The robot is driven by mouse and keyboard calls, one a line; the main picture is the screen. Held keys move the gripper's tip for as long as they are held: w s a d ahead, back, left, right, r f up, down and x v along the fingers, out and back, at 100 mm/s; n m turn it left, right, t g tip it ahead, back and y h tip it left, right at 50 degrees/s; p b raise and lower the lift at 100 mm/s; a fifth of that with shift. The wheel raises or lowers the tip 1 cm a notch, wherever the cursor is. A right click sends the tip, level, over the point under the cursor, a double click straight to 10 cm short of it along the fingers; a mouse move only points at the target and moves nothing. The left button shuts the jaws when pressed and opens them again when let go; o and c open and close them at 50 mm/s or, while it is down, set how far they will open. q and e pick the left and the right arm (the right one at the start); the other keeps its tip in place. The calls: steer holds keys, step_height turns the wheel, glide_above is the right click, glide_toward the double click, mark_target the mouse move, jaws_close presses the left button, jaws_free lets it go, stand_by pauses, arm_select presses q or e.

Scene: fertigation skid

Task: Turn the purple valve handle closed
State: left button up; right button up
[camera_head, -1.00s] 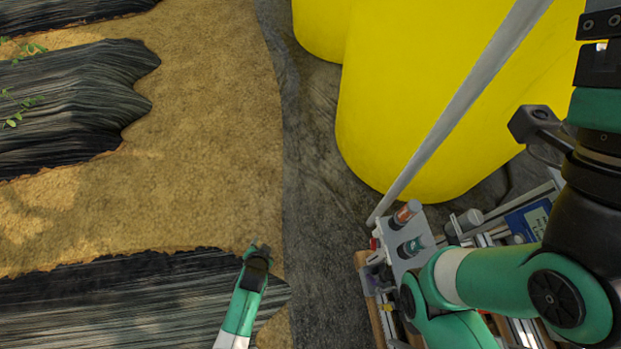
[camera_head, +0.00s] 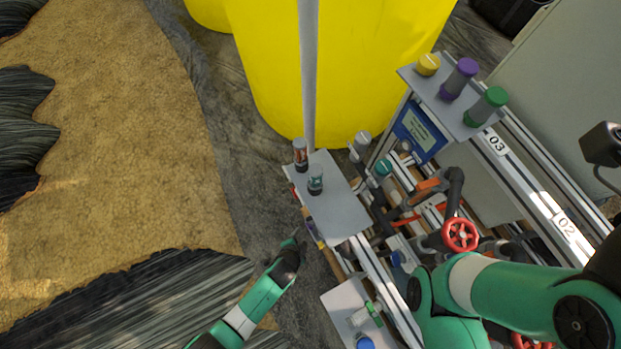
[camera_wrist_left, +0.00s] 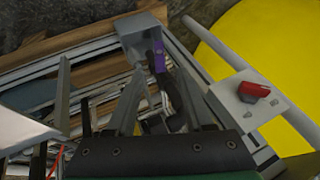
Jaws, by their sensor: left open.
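The purple valve handle (camera_wrist_left: 159,56) shows in the left wrist view as a narrow upright piece beside a grey block, beyond my fingers. My left gripper (camera_wrist_left: 132,100) is open, with nothing seen between its fingers, and apart from the handle as far as I can tell. In the head view my left gripper (camera_head: 297,236) is at the left edge of the skid, beside a grey plate. The handle is too small to make out surely there. My right arm crosses the lower right; its gripper is out of view.
A grey plate (camera_head: 338,212) carries two small capped bottles. A purple-capped bottle (camera_head: 459,80) stands on a shelf between yellow and green ones. A red handwheel (camera_head: 460,235) and pipes crowd the skid. A yellow tank (camera_head: 345,75) stands behind. A red knob (camera_wrist_left: 253,90) shows right.

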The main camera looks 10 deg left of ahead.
mark_target(311, 225)
arm_select(q)
steer(key=b+x, duration=1)
steer(key=x, duration=0.1)
steer(key=shift+w+d+f, duration=0.15)
steer(key=shift+d+f, duration=0.05)
steer(key=shift+f, duration=0.05)
jaws_close()
